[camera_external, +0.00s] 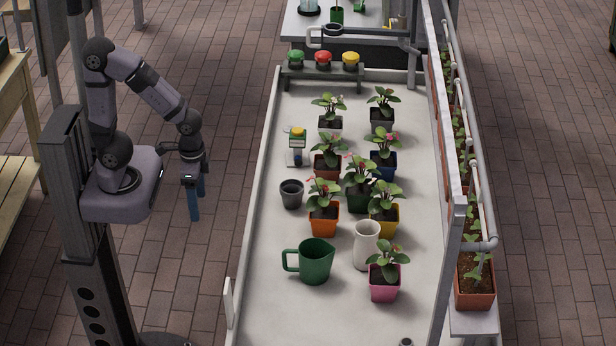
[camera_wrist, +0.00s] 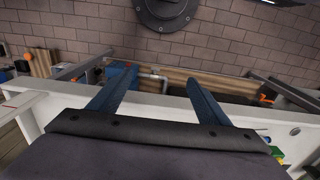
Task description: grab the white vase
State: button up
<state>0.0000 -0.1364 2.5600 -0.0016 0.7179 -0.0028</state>
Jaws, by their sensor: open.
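The white vase (camera_external: 366,246) stands upright on the white table, between the green pitcher (camera_external: 316,262) and the pink pot (camera_external: 384,281). A yellow pot with a plant is just behind it. The vase does not show in the wrist view. My gripper (camera_external: 195,203) hangs left of the table, outside its left edge and well away from the vase, with its blue fingers pointing down. In the wrist view my gripper (camera_wrist: 158,100) has its two blue fingers spread apart with nothing between them. It is open and empty.
Several potted plants, such as the orange pot (camera_external: 323,219), crowd the middle of the table. A dark empty pot (camera_external: 291,194) stands at its left side. A raised rim (camera_external: 254,190) runs along the left edge. The table's front left is clear. A planter with pipes (camera_external: 474,285) borders the right.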

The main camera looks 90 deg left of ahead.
notch_tip(320, 180, up, 5)
jog(key=w+d+f+t+b, duration=0.15)
jog(key=w+t+b, duration=0.45)
jog(key=w, duration=1.2)
jog(key=w+d+t+b, duration=0.3)
jog(key=w+t, duration=0.5)
jog(key=w, duration=1)
jog(key=b, duration=0.1)
send_near(366, 246)
jog(key=a, duration=0.4)
jog(key=shift+w+d+f+t, duration=0.1)
jog(key=shift+w+f+t, duration=0.1)
jog(key=shift+w, duration=0.5)
jog(key=shift+w+d+f+t, duration=0.1)
jog(key=shift+w+f, duration=0.1)
jog(key=shift+w, duration=0.5)
jog(key=shift+w, duration=0.1)
